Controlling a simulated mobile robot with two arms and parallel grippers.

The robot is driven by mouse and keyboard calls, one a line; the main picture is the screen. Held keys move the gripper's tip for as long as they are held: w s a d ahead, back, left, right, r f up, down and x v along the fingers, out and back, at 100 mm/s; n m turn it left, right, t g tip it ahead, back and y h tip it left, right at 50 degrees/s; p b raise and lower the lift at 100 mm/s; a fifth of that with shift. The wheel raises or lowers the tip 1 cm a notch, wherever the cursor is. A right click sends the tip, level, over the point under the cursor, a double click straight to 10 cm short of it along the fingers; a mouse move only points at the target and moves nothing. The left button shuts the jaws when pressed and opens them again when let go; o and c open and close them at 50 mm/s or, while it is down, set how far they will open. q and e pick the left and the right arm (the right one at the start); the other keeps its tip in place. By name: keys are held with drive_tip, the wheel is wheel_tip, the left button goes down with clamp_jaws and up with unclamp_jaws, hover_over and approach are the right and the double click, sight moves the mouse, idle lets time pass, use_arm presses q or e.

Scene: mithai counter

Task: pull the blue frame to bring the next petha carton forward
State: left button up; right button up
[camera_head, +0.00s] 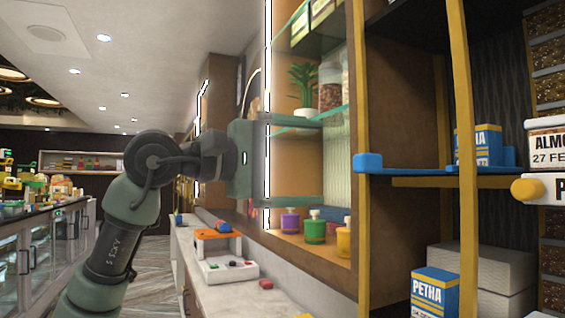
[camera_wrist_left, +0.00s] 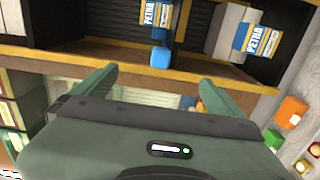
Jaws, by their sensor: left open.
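The blue frame (camera_head: 420,181) lies along a dark shelf, its thick blue front end (camera_head: 368,162) sticking out past a yellow-edged upright. A blue, white and yellow petha carton (camera_head: 480,146) stands behind the yellow post on the blue frame's level. My left gripper (camera_head: 243,160) is left of the frame in the head view, apart from it. In the left wrist view the open, empty fingers (camera_wrist_left: 158,80) point toward the blue end (camera_wrist_left: 160,57), which appears between and beyond them. The petha carton (camera_wrist_left: 158,14) shows behind it. My right gripper is not in view.
Another petha carton (camera_head: 435,290) stands lower, beside white boxes (camera_head: 485,270). Yellow posts (camera_head: 466,200) border the shelf. A yellow knob (camera_head: 528,188) is at the right. Small colored bottles (camera_head: 315,228) stand in the cabinet, above a counter with an orange-topped device (camera_head: 218,234).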

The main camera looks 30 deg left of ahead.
sight(357, 162)
use_arm(q)
drive_tip(key=p+x, duration=0.3)
drive_tip(key=x, duration=0.7)
drive_tip(key=shift+d+r, duration=0.1)
drive_tip(key=shift+d, duration=0.1)
drive_tip(key=shift+w+d, duration=0.35)
drive_tip(key=shift+w, duration=0.1)
drive_tip(key=c, duration=2)
